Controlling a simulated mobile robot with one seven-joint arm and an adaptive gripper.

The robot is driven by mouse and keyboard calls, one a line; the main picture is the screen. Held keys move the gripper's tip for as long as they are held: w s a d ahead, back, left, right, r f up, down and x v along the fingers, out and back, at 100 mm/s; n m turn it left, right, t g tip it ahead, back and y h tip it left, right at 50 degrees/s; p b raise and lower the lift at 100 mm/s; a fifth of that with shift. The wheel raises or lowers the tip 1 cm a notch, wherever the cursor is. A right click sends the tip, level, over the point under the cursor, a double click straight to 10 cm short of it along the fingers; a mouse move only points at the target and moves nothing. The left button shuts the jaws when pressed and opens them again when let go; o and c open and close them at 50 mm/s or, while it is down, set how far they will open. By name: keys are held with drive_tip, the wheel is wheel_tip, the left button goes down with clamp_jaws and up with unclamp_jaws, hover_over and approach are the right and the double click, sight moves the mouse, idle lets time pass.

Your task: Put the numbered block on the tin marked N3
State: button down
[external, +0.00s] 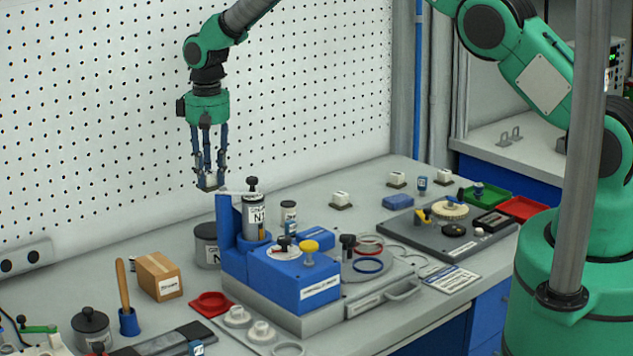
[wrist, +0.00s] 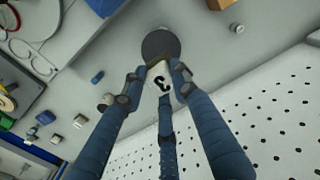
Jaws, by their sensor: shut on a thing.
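My gripper (external: 209,176) is high over the bench near the pegboard, its fingers pointing down. It is shut on a small pale block (external: 210,184); in the wrist view the block (wrist: 162,84) shows a dark figure that looks like a 3. Below it a grey tin (external: 207,246) stands on the bench behind the blue fixture; its label shows an N, the rest hidden. The wrist view shows a dark round top (wrist: 160,44) just beyond the fingertips, apparently this tin. The block appears apart from it. Another tin (external: 255,216), marked N1, stands in the blue fixture.
The blue fixture (external: 290,275) rises close to the right of the grey tin. A cardboard box (external: 158,276) stands to the left. A smaller tin (external: 289,216) is behind the fixture. White blocks on dark bases (external: 340,200) stand farther right. The pegboard (external: 100,130) is close behind.

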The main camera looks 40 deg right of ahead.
hover_over(213, 229)
drive_tip(key=shift+f+p, duration=0.45)
drive_tip(key=shift+f, duration=2.45)
drive_tip(key=shift+f+p, duration=0.35)
drive_tip(key=shift+f, duration=1.75)
drive_tip(key=c, duration=1.4)
unclamp_jaws()
drive_tip(key=shift+f, duration=0.1)
drive_tip(key=shift+o, duration=0.2)
drive_tip(key=shift+r, duration=0.2)
drive_tip(key=shift+d+r+b, duration=0.1)
drive_tip(key=shift+r+b, duration=0.85)
drive_tip(key=shift+r, duration=5)
